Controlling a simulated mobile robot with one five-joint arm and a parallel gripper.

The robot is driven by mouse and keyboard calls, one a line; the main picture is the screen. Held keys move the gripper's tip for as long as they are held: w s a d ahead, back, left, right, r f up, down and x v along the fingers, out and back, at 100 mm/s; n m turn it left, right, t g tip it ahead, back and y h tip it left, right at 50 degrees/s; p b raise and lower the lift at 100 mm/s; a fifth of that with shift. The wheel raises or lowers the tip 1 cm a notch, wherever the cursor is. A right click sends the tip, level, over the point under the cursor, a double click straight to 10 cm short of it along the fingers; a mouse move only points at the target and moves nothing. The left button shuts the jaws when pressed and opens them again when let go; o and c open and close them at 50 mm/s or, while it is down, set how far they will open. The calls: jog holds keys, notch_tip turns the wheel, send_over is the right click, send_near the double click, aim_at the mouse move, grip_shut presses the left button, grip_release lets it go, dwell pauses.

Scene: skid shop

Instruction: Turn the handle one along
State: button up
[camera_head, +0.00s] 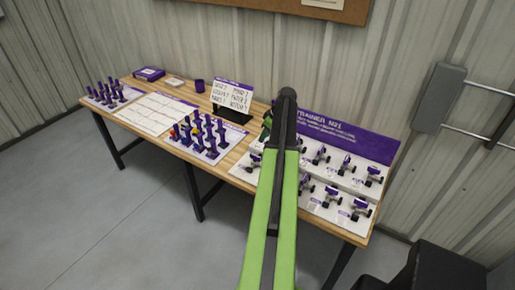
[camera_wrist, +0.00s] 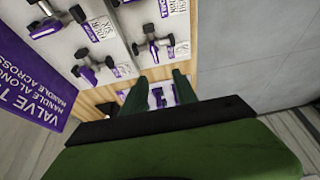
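The valve trainer board (camera_head: 340,177) stands at the right end of the table, with several small purple-and-grey valves with black handles in two rows. A valve at the upper right (camera_head: 374,175) and one at the lower right (camera_head: 361,209) show clearly. My green arm hides the board's left part. My gripper (camera_head: 267,124) is by the board's left end; in the wrist view its two dark green fingers (camera_wrist: 157,92) stand apart with nothing held. Two valves (camera_wrist: 150,43) (camera_wrist: 92,67) lie beyond the fingers. Which handles point along or across is too small to tell.
The purple sign (camera_wrist: 30,78) at the board's back reads partly "handle along" and "handle across". A pegboard with purple pegs (camera_head: 212,153), a white grid sheet (camera_head: 155,114) and a card stand (camera_head: 232,97) share the table. A grey wall box (camera_head: 440,98) is at right.

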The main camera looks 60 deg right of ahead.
aim_at(256, 156)
jog(key=b+x, duration=0.5)
jog(key=d+b+x, duration=0.1)
jog(key=b+x, duration=0.5)
jog(key=s+b+x, duration=0.1)
jog(key=b+x, duration=0.4)
jog(key=x, duration=0.1)
jog(key=shift+d+f, duration=0.15)
jog(key=shift+w, duration=0.1)
grip_shut()
